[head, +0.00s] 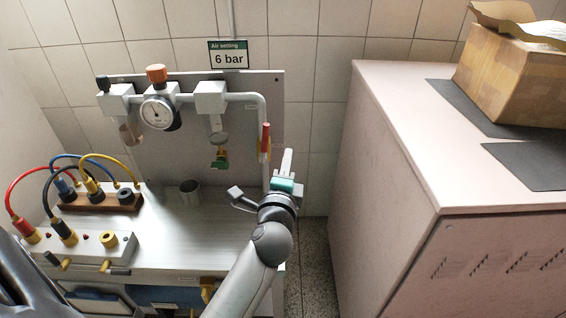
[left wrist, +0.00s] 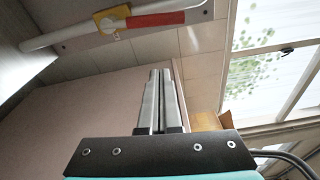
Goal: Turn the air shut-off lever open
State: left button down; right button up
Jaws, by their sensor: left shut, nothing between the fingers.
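The air shut-off lever (head: 266,137) is a red handle on a yellow valve body (head: 264,156), on the grey vertical pipe at the panel's right edge. It points up, roughly along the pipe. In the left wrist view the red lever (left wrist: 156,19) and yellow valve body (left wrist: 112,19) show at the top. My left gripper (head: 287,154) is just right of the valve in the head view, apart from the lever. Its fingers (left wrist: 160,73) are shut together with nothing between them. My right gripper is not in view.
A large cabinet (head: 380,170) with a cardboard box (head: 515,75) stands right, beyond a narrow floor gap.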

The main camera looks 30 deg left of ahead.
aim_at(267, 139)
pick_arm(q)
jog(key=w+a, duration=0.3)
jog(key=a, duration=0.2)
jog(key=shift+a+r+p, duration=0.15)
jog(key=shift+a+p, duration=0.1)
jog(key=shift+p, duration=0.1)
dwell(0.3)
jog(key=shift+s+a+r+p, duration=0.25)
jog(key=shift+s+a+p, duration=0.15)
jog(key=shift+a+p, duration=0.35)
jog(key=shift+f, duration=0.1)
